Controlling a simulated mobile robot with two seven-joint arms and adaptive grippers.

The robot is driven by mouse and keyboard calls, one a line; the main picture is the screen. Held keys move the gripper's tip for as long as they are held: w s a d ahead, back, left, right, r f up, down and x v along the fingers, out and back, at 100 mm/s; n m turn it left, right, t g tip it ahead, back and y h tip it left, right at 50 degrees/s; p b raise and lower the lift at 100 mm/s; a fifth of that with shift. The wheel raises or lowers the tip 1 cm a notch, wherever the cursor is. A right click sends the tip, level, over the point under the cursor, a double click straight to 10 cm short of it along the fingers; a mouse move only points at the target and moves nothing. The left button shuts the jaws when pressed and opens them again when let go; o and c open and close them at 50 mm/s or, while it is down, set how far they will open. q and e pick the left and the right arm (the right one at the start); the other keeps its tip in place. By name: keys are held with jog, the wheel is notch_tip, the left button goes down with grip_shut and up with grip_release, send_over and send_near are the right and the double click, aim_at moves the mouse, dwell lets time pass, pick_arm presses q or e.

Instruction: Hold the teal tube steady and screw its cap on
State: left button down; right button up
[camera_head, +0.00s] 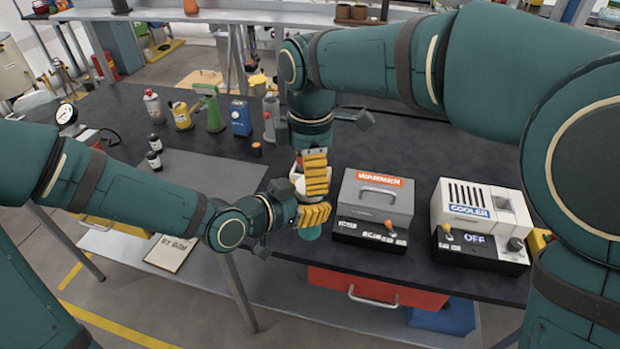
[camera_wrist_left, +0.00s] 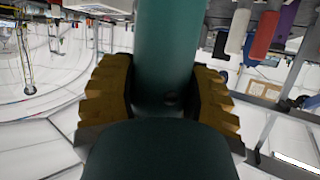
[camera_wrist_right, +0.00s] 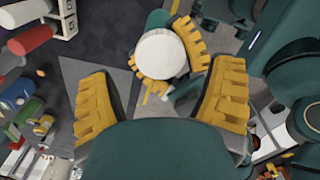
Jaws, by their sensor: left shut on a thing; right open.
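The teal tube (camera_wrist_left: 168,45) stands between the two yellow fingers of my left gripper (camera_wrist_left: 163,100), which is shut on it. In the head view the tube's lower end (camera_head: 310,233) shows below my left gripper (camera_head: 312,215). A round white cap (camera_wrist_right: 161,54) sits at the tube's top end in the right wrist view; how far it is seated cannot be told. It shows partly in the head view (camera_head: 297,181), behind yellow fingers. My right gripper (camera_wrist_right: 162,100) is open and empty, pointing down above the cap, its fingers apart from it.
The grey warmer (camera_head: 374,208) and the white cooler (camera_head: 480,222) stand to the right on the dark table.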

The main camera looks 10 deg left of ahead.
jog(key=shift+r, duration=0.5)
jog(key=shift+o, duration=0.4)
jog(key=n, duration=0.1)
jog(key=r+n, duration=0.1)
jog(key=n, duration=0.2)
jog(key=shift+r+n, duration=0.3)
jog(key=n, duration=0.2)
jog(key=r+n, duration=0.1)
jog(key=n, duration=0.1)
jog(key=shift+r, duration=0.2)
jog(key=shift+f, duration=4.05)
